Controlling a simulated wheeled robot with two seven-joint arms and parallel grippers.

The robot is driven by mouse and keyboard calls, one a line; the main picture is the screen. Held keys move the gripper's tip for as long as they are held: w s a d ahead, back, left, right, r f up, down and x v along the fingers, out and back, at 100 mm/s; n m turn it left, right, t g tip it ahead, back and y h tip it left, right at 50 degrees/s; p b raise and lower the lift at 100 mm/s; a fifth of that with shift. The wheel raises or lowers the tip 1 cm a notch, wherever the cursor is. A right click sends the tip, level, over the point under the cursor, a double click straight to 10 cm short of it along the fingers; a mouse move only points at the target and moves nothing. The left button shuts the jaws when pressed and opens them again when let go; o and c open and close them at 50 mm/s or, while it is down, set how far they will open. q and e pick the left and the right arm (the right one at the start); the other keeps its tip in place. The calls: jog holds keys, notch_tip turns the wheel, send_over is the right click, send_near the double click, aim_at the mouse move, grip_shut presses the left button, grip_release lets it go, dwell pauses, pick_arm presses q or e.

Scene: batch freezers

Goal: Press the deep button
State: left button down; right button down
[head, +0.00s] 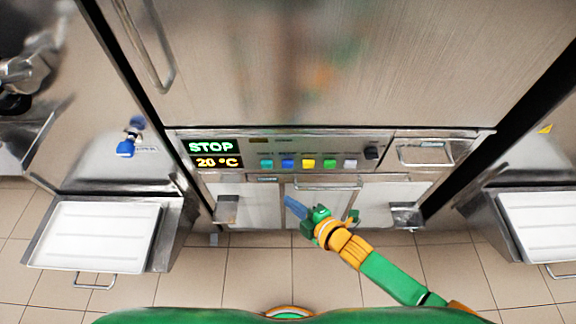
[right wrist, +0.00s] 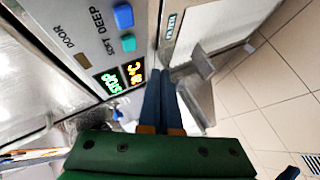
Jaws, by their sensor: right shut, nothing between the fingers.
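The deep button is the blue one (head: 288,163) on the freezer's control panel, second from the left in the row. In the right wrist view the blue button (right wrist: 123,15) sits beside the label DEEP. My right gripper (head: 290,202) is shut and empty, below the button row and apart from it, in front of the lower doors. In the right wrist view its blue fingers (right wrist: 161,80) lie together, clear of the buttons. My left gripper is not in view.
A teal button (head: 266,163) by the label SOFT is on the left; yellow, green and white buttons are on the right. The display (head: 213,154) reads STOP and 20 °C. A handle (head: 328,184) juts out below the row. White trays (head: 97,235) stand at both sides.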

aim_at(288, 164)
jog(key=w+b, duration=0.4)
jog(key=w, duration=0.4)
jog(key=shift+b, duration=0.4)
dwell(1.5)
jog(key=shift+w+b, duration=0.3)
jog(key=shift+w, duration=0.1)
jog(key=shift+w+b, duration=0.5)
jog(key=shift+w, duration=0.05)
dwell(0.5)
jog(key=shift+s+p, duration=0.9)
jog(key=shift+s, duration=0.05)
